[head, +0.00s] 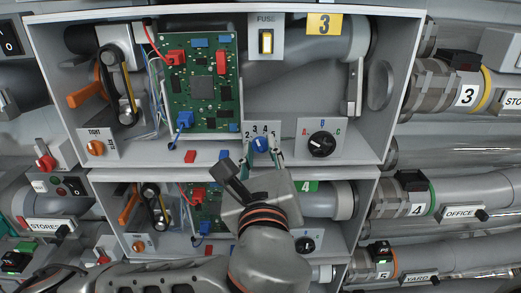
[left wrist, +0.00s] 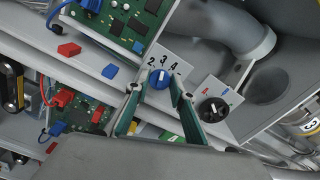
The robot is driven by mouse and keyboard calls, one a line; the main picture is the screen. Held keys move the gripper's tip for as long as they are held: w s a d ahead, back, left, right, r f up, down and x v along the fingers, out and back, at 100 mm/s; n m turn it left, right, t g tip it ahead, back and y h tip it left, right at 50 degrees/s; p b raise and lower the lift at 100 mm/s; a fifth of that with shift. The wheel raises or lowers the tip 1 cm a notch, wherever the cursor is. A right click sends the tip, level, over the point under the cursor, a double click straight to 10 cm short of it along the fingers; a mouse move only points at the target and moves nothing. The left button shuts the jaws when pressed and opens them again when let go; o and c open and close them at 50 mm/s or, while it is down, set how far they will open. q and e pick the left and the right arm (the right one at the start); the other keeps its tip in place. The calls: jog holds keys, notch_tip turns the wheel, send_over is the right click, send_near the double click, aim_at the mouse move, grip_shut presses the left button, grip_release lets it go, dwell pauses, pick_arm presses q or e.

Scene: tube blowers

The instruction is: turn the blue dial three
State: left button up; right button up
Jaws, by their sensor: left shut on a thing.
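The blue dial (head: 260,144) sits on a small white plate marked with numbers in the cabinet labelled 3. It also shows in the left wrist view (left wrist: 159,79), where its white pointer line stands nearly upright, near the 3. My left gripper (head: 263,157) reaches up to the dial from below. In the left wrist view its two green fingers (left wrist: 158,92) stand on either side of the dial, closed in on it. The exact contact at the fingertips is hard to see. My right gripper is in neither view.
A black A-B-C knob (head: 322,144) is just right of the dial. A circuit board (head: 203,85) with red and blue connectors is at upper left. Loose red (head: 190,156) and blue (head: 224,155) blocks lie on the shelf edge. Cabinet 4 (head: 307,187) lies below.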

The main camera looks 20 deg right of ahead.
pick_arm(q)
jog(key=o, duration=1.1)
jog(key=shift+s, duration=0.25)
jog(key=v, duration=0.7)
jog(key=shift+a, duration=0.1)
